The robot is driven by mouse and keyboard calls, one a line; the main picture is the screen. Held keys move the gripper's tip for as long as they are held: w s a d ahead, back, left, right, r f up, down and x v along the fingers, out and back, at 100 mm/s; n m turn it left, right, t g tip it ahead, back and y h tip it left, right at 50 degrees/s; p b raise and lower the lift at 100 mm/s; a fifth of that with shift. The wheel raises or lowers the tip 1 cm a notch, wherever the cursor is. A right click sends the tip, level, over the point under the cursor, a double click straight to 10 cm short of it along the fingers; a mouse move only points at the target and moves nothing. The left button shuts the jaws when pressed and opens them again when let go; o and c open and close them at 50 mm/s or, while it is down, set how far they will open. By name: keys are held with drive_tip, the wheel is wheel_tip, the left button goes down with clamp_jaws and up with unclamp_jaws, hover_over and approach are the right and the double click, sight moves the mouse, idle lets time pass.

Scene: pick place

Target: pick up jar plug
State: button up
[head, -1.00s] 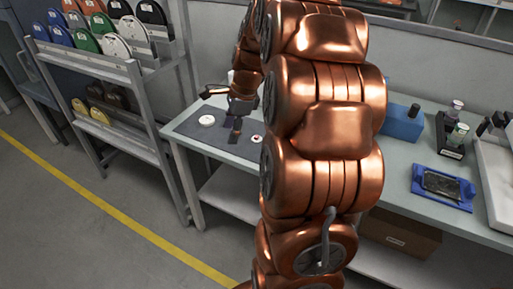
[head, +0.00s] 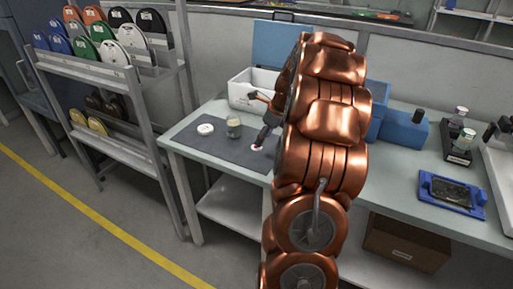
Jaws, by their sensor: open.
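Two small pale round pieces lie on the dark mat (head: 218,146). One is a flat white disc (head: 205,128) at the left. The other is a smaller white piece (head: 256,148) near the mat's front right; I cannot tell for sure which is the jar plug. A glass jar (head: 234,129) with a pale top stands upright between them, a little farther back. My gripper (head: 262,138) points down just above the smaller white piece, apart from the jar. It is open, and its fingertips are small and partly cover that piece. My arm hides the table to the right.
A white bin (head: 243,91) stands behind the mat. Blue boxes (head: 403,129), a dark holder with bottles (head: 457,150) and a blue tray (head: 450,203) are on the table's right. A rack (head: 90,65) stands at left. The mat's left front is clear.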

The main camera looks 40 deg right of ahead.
drive_tip(key=x, duration=0.3)
drive_tip(key=shift+w+d+f, duration=0.1)
drive_tip(key=shift+w+f, duration=0.05)
drive_tip(key=shift+f, duration=0.2)
drive_tip(key=c, duration=0.9)
